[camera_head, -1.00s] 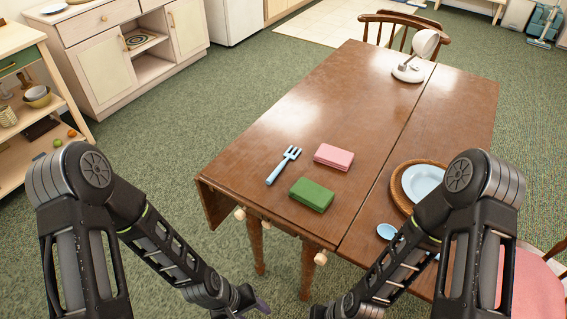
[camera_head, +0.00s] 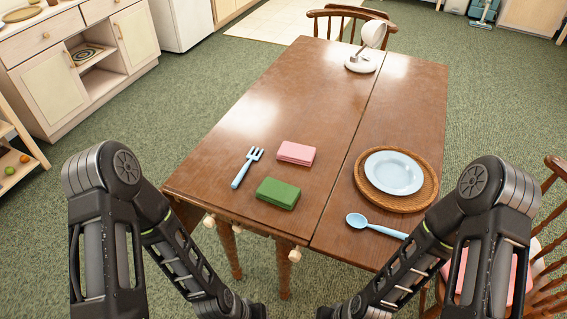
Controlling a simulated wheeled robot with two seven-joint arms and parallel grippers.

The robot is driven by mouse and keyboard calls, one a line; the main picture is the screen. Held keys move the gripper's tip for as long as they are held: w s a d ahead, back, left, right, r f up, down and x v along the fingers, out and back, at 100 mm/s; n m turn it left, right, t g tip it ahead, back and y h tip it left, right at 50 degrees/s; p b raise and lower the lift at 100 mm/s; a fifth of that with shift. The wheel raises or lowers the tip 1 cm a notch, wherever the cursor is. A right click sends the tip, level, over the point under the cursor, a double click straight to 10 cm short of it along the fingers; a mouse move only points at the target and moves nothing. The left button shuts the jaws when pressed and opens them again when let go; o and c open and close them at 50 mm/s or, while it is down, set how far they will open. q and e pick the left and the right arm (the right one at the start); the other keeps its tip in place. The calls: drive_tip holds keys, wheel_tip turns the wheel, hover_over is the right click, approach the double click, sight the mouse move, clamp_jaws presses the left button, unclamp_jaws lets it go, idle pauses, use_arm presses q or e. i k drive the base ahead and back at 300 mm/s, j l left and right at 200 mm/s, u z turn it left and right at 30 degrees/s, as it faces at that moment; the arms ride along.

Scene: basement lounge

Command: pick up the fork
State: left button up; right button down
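A light blue fork (camera_head: 246,168) lies flat on the left part of the brown wooden table (camera_head: 290,98), its tines pointing away from me. It lies just left of a pink block and a green block. Both my arms hang in front of the table's near edge, with their lower ends close to the bottom of the picture. The fingers of my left gripper and my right gripper are below the picture's bottom edge, so neither gripper shows. Nothing touches the fork.
A pink block (camera_head: 296,153) and a green block (camera_head: 278,193) lie beside the fork. At right are a blue plate (camera_head: 394,172) on a woven mat (camera_head: 431,187) and a blue spoon (camera_head: 376,226). A white lamp (camera_head: 361,64) stands at the far end. Chairs stand beyond and at right.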

sight(236, 180)
drive_tip(key=z, duration=1.3)
drive_tip(key=k+j, duration=0.1)
drive_tip(key=k, duration=0.7)
